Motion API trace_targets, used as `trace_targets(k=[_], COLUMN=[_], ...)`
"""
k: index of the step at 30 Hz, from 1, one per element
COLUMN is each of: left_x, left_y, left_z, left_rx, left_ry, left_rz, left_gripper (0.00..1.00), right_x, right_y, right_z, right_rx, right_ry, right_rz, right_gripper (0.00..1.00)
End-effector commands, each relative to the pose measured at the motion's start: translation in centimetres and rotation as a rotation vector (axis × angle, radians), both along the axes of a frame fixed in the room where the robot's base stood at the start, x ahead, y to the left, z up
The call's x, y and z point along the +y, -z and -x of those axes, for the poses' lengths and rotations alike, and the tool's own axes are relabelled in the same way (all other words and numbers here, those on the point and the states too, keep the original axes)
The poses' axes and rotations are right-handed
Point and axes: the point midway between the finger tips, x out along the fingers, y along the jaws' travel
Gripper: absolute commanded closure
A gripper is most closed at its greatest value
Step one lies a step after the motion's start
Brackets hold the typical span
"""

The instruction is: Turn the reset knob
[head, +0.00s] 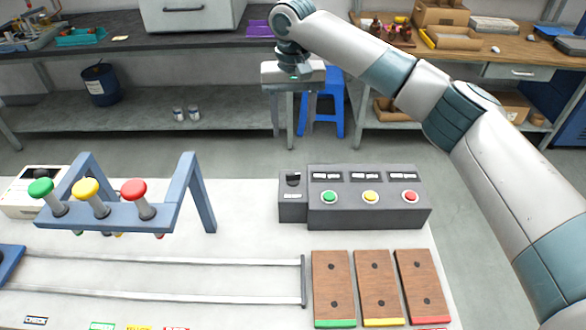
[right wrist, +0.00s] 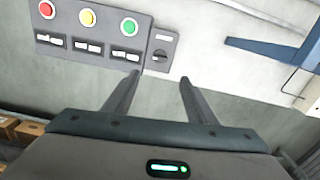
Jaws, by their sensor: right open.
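The reset knob (head: 293,179) is a small black knob on a narrow dark grey box at the left end of the control panel (head: 420,217). It also shows in the right wrist view (right wrist: 160,57), just beyond the fingertips and roughly centred between them. My right gripper (head: 294,125) is open and empty, pointing down, above and behind the knob box in the head view. Its two fingers also show in the right wrist view (right wrist: 160,78), apart from each other with nothing between them. They appear clear of the knob. My left gripper is not in view.
The panel carries green, yellow and red buttons (head: 370,197). A blue frame (head: 200,200) with coloured-topped pegs stands to the left. Several wooden blocks (head: 333,285) lie in front of the panel, beside two rails (head: 160,260). The white tabletop between frame and knob box is clear.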

Motion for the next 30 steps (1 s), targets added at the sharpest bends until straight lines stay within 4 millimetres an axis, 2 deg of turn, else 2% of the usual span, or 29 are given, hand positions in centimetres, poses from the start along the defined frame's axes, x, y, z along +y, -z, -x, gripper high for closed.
trace_targets(k=[21, 30], left_x=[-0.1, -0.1], left_y=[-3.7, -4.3], left_z=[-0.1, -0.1], left_rx=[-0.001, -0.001], left_ry=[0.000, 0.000], left_rz=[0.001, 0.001], left_gripper=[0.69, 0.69], right_x=[-0.1, 0.0], right_y=[12.0, 15.2], right_z=[0.0, 0.0], right_rx=[0.001, 0.000], right_ry=[0.001, 0.001], right_rz=[0.002, 0.002], right_gripper=[0.48, 0.48])
